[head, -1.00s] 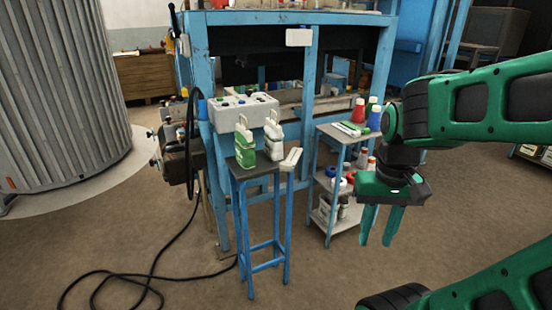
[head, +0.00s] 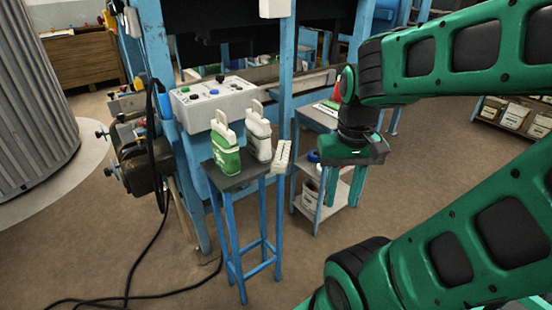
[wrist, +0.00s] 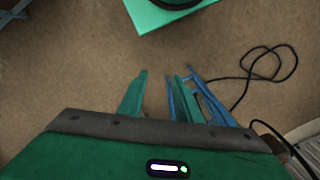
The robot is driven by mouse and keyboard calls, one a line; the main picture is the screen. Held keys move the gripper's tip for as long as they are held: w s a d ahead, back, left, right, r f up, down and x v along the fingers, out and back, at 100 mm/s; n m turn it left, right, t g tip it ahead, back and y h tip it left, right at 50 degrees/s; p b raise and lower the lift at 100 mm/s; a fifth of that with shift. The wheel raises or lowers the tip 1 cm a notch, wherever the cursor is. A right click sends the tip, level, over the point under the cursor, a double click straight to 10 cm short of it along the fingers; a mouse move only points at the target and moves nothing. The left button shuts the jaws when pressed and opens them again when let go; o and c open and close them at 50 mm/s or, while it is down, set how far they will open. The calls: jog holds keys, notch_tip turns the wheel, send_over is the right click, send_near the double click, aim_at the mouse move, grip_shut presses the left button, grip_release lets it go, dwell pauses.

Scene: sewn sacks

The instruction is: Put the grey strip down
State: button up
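A pale grey-white strip (head: 283,157) with a row of small marks sits at the right edge of the small blue stool's dark top (head: 232,180). It tilts up to the right and seems to overhang that edge. My gripper (head: 343,203) hangs to the right of the stool, apart from the strip, fingers pointing down. Its green fingers also show in the wrist view (wrist: 160,76), with a gap between them and nothing held. The strip cannot be made out in the wrist view.
A green-and-white bottle (head: 224,150) and a white bottle (head: 258,138) stand on the stool beside the strip. A grey control box (head: 213,100) is behind. A shelf cart (head: 322,118) stands behind my gripper. A black cable (head: 135,255) lies on the floor at left.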

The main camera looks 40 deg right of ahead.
jog(key=shift+o, duration=1.4)
jog(key=shift+d, duration=0.1)
jog(key=n+t+y, duration=1.1)
jog(key=n, duration=0.5)
send_near(284, 165)
jog(key=w, duration=0.1)
jog(key=x, duration=0.6)
jog(key=shift+s+a+x, duration=0.15)
jog(key=shift+x, duration=1.15)
jog(key=shift+s+a+x, duration=0.15)
jog(key=shift+s+x, duration=0.05)
jog(key=shift+x, duration=1.05)
jog(key=shift+f, duration=0.1)
